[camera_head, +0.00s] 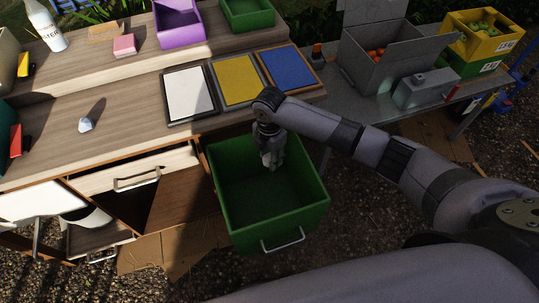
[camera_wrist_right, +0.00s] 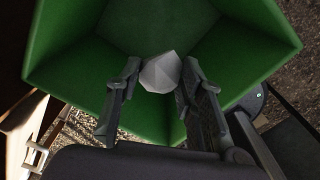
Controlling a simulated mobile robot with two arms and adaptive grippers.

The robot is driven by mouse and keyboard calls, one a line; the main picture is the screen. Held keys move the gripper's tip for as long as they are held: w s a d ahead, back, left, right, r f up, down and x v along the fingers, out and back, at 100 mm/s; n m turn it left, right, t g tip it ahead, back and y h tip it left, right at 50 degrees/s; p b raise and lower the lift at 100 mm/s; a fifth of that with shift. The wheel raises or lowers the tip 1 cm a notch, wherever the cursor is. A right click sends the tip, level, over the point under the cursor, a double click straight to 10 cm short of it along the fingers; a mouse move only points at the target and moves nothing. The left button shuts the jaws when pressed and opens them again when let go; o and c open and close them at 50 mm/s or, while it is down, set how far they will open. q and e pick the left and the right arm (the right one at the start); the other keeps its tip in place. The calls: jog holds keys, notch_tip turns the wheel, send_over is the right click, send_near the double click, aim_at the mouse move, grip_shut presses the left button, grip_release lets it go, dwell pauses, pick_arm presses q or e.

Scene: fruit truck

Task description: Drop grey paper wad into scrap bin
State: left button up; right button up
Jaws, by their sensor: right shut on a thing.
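My right gripper (camera_head: 271,160) points down into the mouth of the green bin (camera_head: 264,239), which has a metal handle on its front. In the right wrist view, the grey paper wad (camera_wrist_right: 160,72) sits between the fingertips of my right gripper (camera_wrist_right: 159,77), shut on it. The green bin's walls (camera_wrist_right: 75,40) surround it there. In the head view the wad is too small to make out clearly at the fingertips. My left gripper is not in view.
Another pale crumpled wad (camera_head: 86,124) lies on the wooden table (camera_head: 125,95). White, yellow and blue framed panels (camera_head: 237,80) lie at its right end. A drawer (camera_head: 135,172) stands open left of the bin. A grey box (camera_head: 375,55) stands on the right-hand table.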

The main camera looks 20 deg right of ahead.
jog(key=o, duration=0.8)
jog(key=shift+o, duration=0.2)
notch_tip(320, 180, up, 12)
dwell(0.3)
